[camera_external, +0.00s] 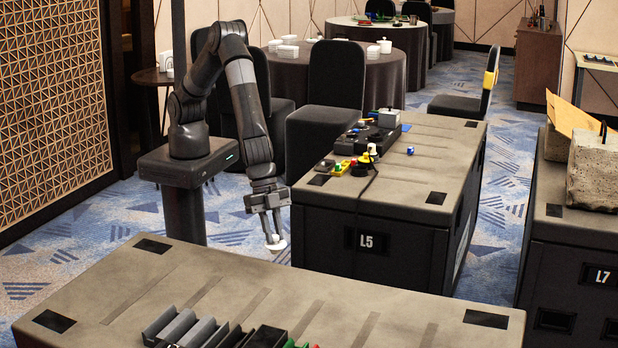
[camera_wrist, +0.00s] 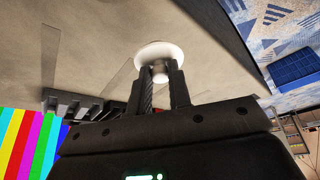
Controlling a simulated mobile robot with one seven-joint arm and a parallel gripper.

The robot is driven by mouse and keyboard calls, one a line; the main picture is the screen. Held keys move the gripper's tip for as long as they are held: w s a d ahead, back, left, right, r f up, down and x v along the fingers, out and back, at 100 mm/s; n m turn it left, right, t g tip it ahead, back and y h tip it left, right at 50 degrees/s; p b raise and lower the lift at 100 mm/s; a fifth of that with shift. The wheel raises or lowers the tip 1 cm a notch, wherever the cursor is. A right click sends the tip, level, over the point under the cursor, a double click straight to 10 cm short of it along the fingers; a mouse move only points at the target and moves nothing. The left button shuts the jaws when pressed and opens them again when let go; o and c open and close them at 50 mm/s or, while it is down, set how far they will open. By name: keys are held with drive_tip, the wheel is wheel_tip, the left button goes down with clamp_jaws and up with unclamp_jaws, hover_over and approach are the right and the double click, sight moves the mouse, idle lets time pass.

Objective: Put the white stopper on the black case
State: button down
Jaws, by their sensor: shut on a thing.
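My gripper (camera_external: 270,222) hangs pointing down between the front case and the case marked L5. It is shut on the white stopper (camera_external: 277,244), whose round disc sticks out past the fingertips. In the wrist view the stopper (camera_wrist: 158,51) shows a wide white disc and a short stem between my fingers (camera_wrist: 160,76). The black-sided case with a tan top (camera_external: 230,262) fills the front. The L5 case (camera_external: 350,240) has black sides too and stands behind, right of my gripper. I cannot tell which is the black case named.
A dark slotted rack (camera_external: 200,330) and small coloured pieces lie at the front case's near edge. Black devices (camera_external: 370,137) and small coloured parts crowd L5's far left. Case L7 (camera_external: 570,250) at right bears a concrete block (camera_external: 593,170). The front case's middle is clear.

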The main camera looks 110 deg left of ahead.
drive_tip(key=s+d+r+m, duration=0.1)
drive_tip(key=s+d+r, duration=0.1)
drive_tip(key=s+d, duration=0.45)
drive_tip(key=s+d+r+m+h, duration=0.1)
drive_tip(key=s+d+r, duration=0.15)
drive_tip(key=d, duration=0.65)
drive_tip(key=s+d+r+m, duration=0.1)
drive_tip(key=s+d, duration=0.4)
drive_tip(key=d, duration=0.3)
drive_tip(key=shift+g, duration=0.5)
drive_tip(key=shift+w+a+f, duration=0.25)
drive_tip(key=shift+w+f, duration=1.5)
drive_tip(key=shift+w, duration=0.15)
drive_tip(key=shift+w+a+f, duration=0.3)
drive_tip(key=shift+w+f, duration=1.45)
drive_tip(key=shift+w, duration=0.15)
drive_tip(key=shift+w+a+f, duration=0.25)
drive_tip(key=shift+w+f, duration=1.5)
drive_tip(key=shift+w, duration=0.15)
drive_tip(key=shift+f, duration=0.15)
drive_tip(key=c, duration=1.3)
unclamp_jaws()
